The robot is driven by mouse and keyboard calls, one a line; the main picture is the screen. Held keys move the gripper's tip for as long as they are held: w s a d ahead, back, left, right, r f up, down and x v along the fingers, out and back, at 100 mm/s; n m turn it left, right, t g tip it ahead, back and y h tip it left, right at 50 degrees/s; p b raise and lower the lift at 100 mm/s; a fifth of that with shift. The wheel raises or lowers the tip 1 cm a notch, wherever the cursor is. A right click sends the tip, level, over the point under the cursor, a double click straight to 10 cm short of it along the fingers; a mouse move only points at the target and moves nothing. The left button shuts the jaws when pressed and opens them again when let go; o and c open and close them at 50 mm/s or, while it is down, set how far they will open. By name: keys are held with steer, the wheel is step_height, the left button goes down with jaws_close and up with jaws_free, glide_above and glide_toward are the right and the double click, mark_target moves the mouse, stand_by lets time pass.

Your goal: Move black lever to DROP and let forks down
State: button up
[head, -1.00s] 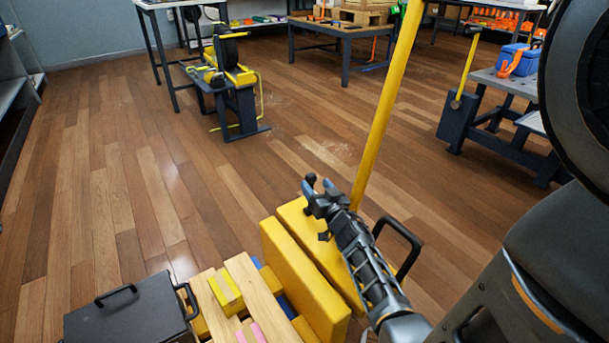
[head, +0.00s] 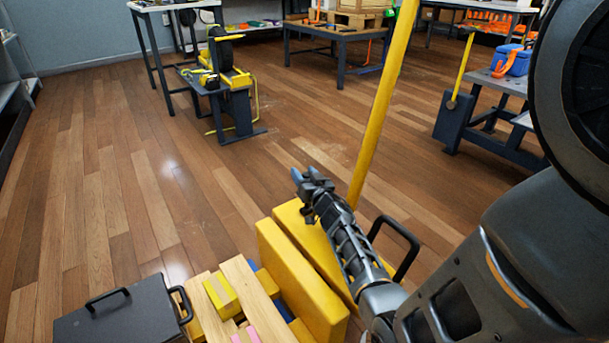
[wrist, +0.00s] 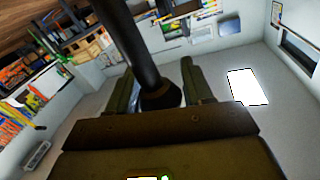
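My gripper (head: 309,176) is above the yellow machine body (head: 318,250), left of the yellow tiller pole (head: 382,100). Its fingers look apart. In the wrist view, a thick dark rod (wrist: 132,45) runs down between the two fingers (wrist: 160,80) and ends at a wider dark collar. A light gap shows beside the rod, and I see no firm grip. I cannot tell whether this rod is the black lever. A black loop handle (head: 408,245) stands right of my arm. No DROP marking is readable. The forks are not clearly visible; the wooden pallet (head: 250,290) hides that area.
A wheeled yellow-and-black device stands on a low bench (head: 235,105). A grey bench (head: 495,85) with a blue box (head: 512,62) is at right. The wooden floor at left is clear.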

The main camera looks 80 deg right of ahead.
jaws_close()
stand_by(0.3)
